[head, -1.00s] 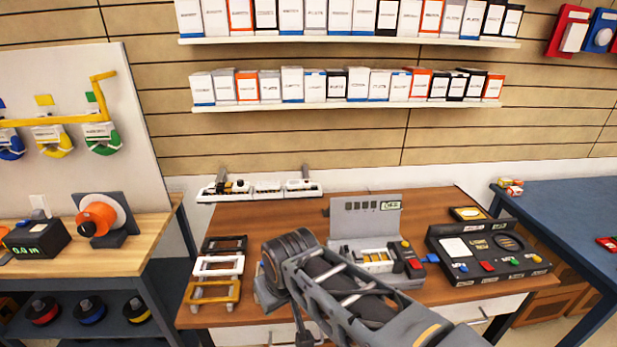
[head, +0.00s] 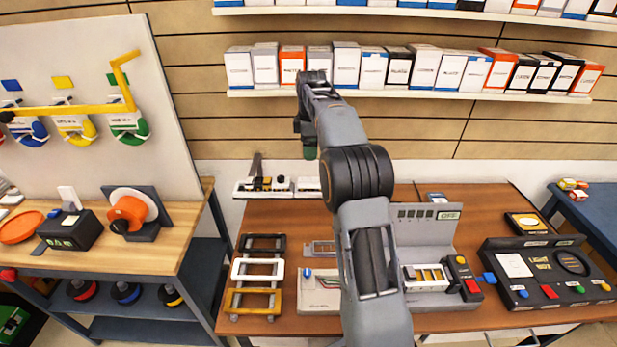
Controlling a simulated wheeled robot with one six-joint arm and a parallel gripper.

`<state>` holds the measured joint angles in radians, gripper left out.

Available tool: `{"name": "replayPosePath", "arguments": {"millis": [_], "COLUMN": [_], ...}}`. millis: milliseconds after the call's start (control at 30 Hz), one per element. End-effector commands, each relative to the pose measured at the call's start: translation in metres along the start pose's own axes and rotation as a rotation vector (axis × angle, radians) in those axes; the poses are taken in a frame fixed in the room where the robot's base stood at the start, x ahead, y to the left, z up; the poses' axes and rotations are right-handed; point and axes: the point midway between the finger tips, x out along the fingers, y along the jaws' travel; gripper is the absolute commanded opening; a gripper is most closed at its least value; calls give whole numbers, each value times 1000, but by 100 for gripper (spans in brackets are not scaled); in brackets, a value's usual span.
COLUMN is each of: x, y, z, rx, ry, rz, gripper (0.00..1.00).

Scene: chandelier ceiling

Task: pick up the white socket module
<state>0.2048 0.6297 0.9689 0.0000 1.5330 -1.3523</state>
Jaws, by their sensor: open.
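My gripper (head: 308,150) hangs from my raised arm in the upper middle of the head view. It is small and dark there, appears empty, and its fingers are hard to make out. It appears just above a white tray (head: 243,190) at the back of the wooden table. The tray holds small parts, dark ones at the left and white pieces (head: 307,185) at the right. The white socket module is probably among these white pieces, but they are too small to tell. My arm hides the tray's right end.
Black, white and yellow frames (head: 257,268) lie at the table's front left. A grey tester (head: 432,235) and a black light box (head: 540,270) stand at the right. Shelves of boxes (head: 345,65) line the wall behind. A workbench (head: 165,235) stands at the left.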

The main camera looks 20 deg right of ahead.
Motion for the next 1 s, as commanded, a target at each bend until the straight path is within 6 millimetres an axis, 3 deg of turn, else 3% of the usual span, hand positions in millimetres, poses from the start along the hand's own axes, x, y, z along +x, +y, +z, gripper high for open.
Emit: {"name": "replayPosePath", "arguments": {"millis": [500,833,1000], "x": [76,97,120], "y": [10,9,9], "z": [13,10,7], "rx": [-23,-26,-27], "ry": [-3,-3,-3], "rz": [-13,-13,-13], "gripper": [79,79,79]}}
